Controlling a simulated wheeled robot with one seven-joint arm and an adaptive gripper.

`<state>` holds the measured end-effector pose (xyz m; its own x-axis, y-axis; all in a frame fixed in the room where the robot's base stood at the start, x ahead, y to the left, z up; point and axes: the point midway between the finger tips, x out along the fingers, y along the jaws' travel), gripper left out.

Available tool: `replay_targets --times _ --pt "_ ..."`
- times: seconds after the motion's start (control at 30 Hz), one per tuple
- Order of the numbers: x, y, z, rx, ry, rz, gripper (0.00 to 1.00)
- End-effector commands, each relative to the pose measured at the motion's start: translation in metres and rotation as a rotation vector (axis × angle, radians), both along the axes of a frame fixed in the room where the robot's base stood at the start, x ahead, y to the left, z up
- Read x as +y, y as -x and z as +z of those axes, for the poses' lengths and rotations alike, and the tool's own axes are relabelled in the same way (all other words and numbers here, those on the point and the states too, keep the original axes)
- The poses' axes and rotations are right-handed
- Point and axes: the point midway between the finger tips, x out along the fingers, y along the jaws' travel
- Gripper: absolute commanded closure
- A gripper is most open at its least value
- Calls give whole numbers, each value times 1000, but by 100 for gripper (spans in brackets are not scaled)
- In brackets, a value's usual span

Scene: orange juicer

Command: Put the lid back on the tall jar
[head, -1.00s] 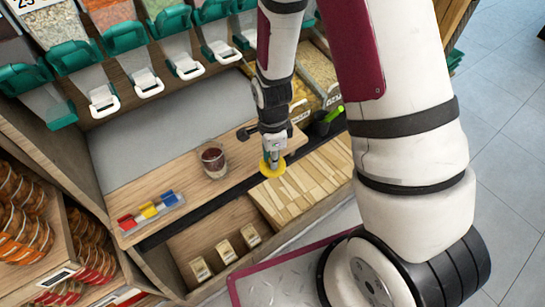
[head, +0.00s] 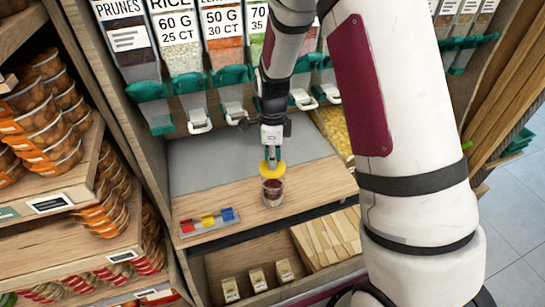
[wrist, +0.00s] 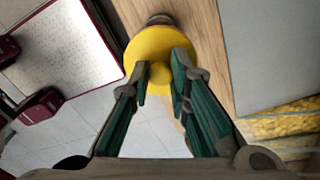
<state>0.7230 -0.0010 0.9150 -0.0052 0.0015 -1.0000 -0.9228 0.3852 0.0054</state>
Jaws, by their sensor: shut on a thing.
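The tall jar (head: 272,192) is clear with dark red contents and stands upright on the wooden shelf (head: 325,182). My gripper (head: 271,156) is shut on the knob of the round yellow lid (head: 273,169). In the head view the lid overlaps the top of the jar; I cannot tell whether they touch. In the wrist view my gripper (wrist: 160,76) holds the knob, and the yellow disc (wrist: 150,45) hides most of the jar. A bit of the jar (wrist: 159,18) shows past the lid's far edge, so the two are not lined up in that view.
A small rack with red, yellow and blue pieces (head: 209,222) lies left of the jar. Dispensers with teal handles (head: 229,75) line the back. A bin of wooden pieces (head: 333,237) is below at right. The grey surface (head: 225,155) behind is clear.

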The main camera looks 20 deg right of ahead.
Motion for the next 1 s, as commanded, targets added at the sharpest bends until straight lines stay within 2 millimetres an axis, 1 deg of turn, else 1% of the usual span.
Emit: replay_targets --times 0.03,0.2,0.5,0.7,1.0 --pt "0 -1 -7 2 -1 -1 100" --pt "0 -1 -22 2 -1 1 100" --pt "1 -1 -43 0 0 2 100" --pt "0 0 -48 0 0 2 100" --pt "0 0 -48 -1 0 2 100"
